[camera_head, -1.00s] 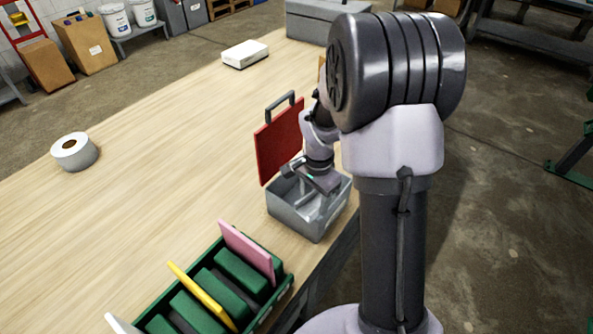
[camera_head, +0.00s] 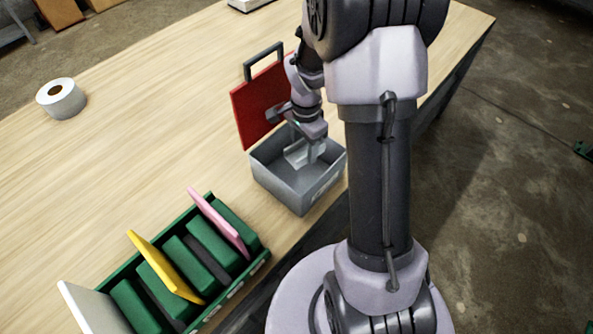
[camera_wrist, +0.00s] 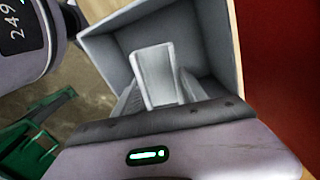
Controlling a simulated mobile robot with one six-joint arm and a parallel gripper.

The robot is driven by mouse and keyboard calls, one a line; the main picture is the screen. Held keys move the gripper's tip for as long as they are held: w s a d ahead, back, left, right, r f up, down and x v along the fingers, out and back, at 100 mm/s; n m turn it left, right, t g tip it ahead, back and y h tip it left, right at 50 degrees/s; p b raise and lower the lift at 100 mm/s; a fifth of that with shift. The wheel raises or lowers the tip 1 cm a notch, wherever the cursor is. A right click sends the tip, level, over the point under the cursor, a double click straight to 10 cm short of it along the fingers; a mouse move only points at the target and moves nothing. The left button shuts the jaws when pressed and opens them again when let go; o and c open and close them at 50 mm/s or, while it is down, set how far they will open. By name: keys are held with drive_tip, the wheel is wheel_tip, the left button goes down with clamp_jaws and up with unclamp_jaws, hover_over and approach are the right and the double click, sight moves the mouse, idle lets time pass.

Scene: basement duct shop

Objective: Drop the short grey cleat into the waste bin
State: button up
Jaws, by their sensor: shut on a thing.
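My gripper (camera_head: 306,152) reaches down into an open grey metal box (camera_head: 283,188) on the wooden bench. It is shut on a light grey, channel-shaped piece, the grey cleat (camera_wrist: 155,75), which shows between the fingers in the wrist view. The cleat (camera_head: 297,157) is tilted and inside the box's outline in the head view. I cannot tell if it touches the box floor. The box also shows in the wrist view (camera_wrist: 105,50), around the cleat. I cannot make out a waste bin for certain in these views.
A red lid (camera_head: 255,105) with a grey handle stands upright behind the box. A green slotted rack (camera_head: 262,258) with pink, yellow and white plates stands at the front left. A white roll (camera_head: 62,100) lies far left. The bench middle is bare.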

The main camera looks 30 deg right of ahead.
drive_tip(key=o, duration=1.4)
drive_tip(key=shift+o, duration=0.2)
wheel_tip(320, 180, up, 18)
drive_tip(key=p, duration=0.5)
drive_tip(key=shift+f+p, duration=0.25)
drive_tip(key=shift+p, duration=0.05)
